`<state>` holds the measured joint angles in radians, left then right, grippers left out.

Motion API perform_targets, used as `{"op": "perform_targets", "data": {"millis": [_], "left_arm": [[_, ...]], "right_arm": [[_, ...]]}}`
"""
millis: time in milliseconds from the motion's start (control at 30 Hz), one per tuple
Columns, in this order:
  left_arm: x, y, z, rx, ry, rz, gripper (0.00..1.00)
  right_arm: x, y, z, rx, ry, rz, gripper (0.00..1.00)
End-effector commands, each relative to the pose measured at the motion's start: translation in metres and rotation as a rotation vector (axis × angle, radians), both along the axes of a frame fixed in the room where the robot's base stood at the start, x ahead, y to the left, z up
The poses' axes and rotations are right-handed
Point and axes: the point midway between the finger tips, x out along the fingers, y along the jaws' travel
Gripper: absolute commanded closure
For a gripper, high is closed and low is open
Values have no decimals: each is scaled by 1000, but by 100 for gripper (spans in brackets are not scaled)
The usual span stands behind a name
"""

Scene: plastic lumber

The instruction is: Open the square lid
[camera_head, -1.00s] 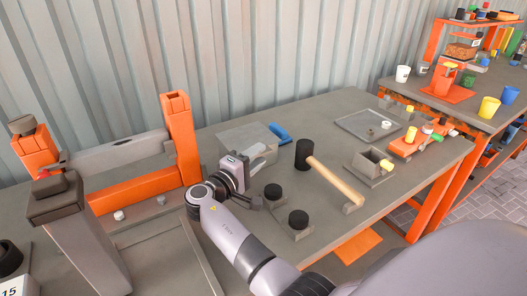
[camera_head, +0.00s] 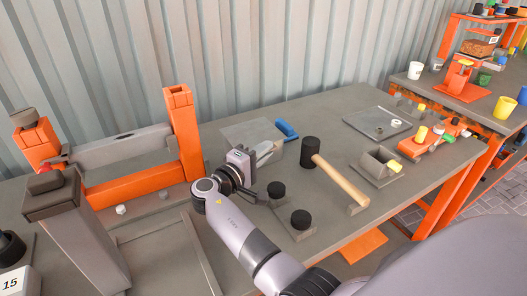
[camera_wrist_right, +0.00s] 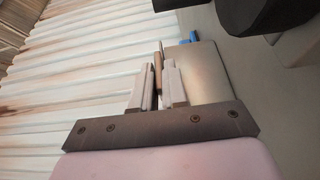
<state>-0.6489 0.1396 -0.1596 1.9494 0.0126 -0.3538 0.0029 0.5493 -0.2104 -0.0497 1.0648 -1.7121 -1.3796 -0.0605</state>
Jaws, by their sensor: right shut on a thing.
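A grey square lid (camera_head: 248,128) lies flat-looking on the workbench near the wall, with a blue handle-like piece (camera_head: 287,129) at its far right. My right gripper (camera_head: 266,151) is at the lid's front right. In the right wrist view, its two pale fingers (camera_wrist_right: 159,84) are shut on a thin brownish piece (camera_wrist_right: 158,64), which seems to be part of the lid. The grey square surface (camera_wrist_right: 207,72) and the blue piece (camera_wrist_right: 194,37) show just beyond the fingers. My left gripper is not in view.
A black-headed mallet (camera_head: 335,178) and two black knobs (camera_head: 300,219) stand right of my right gripper. An orange frame (camera_head: 150,184) with a grey bar stands at left. Several small blocks and a grey plate (camera_head: 377,122) lie farther right. The corrugated wall is behind.

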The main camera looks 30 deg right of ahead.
Motion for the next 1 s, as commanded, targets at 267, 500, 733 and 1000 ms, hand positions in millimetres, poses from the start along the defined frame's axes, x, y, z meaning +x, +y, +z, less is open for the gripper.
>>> {"op": "perform_targets", "data": {"millis": [267, 500, 733, 1000], "left_arm": [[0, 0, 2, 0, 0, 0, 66], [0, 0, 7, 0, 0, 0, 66], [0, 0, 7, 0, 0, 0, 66], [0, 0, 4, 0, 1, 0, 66]], "right_arm": [[0, 0, 8, -2, -2, 0, 100], [4, -1, 33, -3, -6, 0, 100], [12, -2, 61, -5, -14, 0, 100], [24, -2, 83, -5, -16, 2, 100]]}}
